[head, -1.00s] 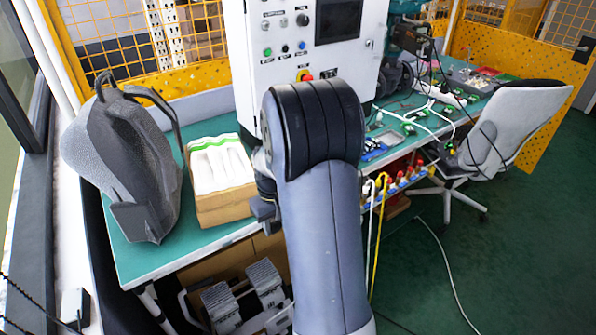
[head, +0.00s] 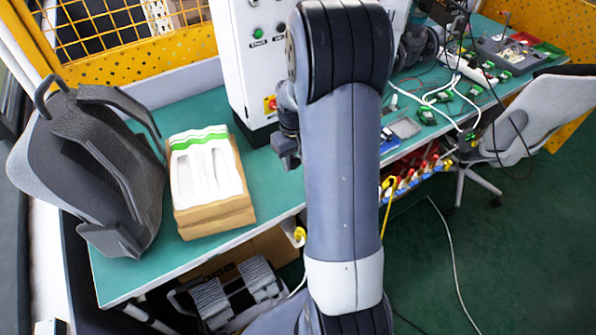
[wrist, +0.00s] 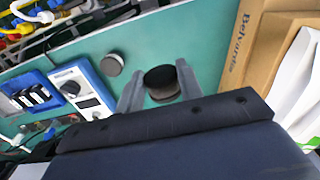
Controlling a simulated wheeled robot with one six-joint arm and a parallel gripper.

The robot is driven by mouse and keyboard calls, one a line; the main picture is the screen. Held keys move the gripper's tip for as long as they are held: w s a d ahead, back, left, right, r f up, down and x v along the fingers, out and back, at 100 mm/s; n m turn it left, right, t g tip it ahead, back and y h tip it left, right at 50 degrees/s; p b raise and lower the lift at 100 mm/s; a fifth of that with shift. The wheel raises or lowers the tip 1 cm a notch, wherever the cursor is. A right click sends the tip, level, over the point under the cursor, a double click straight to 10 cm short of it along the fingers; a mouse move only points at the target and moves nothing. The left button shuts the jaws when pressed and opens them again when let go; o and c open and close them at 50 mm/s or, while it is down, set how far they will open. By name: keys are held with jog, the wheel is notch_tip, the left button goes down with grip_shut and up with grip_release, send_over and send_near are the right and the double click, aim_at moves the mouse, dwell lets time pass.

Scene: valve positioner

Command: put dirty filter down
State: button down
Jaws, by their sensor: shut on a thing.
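The dirty filter (wrist: 161,83) is a short dark cylinder with a brownish side, seen in the wrist view between the two grey fingers of my gripper (wrist: 160,86). My gripper is shut on it, above the green bench top (wrist: 195,55). A second small round piece (wrist: 111,65), grey with a pale side, sits on the bench to the left of the held filter, apart from it. In the head view my gripper (head: 287,152) shows partly beside my arm, over the bench; the filter cannot be made out there.
A cardboard box (head: 215,215) with white packets stands left of my gripper; it also shows in the wrist view (wrist: 250,45). A grey backpack (head: 95,165) is farther left. A white control cabinet (head: 250,65) stands behind. A blue-and-white device (wrist: 80,90) and cables lie nearby.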

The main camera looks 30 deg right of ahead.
notch_tip(320, 180, down, 10)
jog(key=shift+r+p, duration=0.1)
jog(key=shift+p, duration=0.6)
jog(key=c, duration=0.9)
grip_release()
jog(key=shift+c, duration=0.2)
notch_tip(320, 180, up, 12)
jog(key=shift+b, duration=0.9)
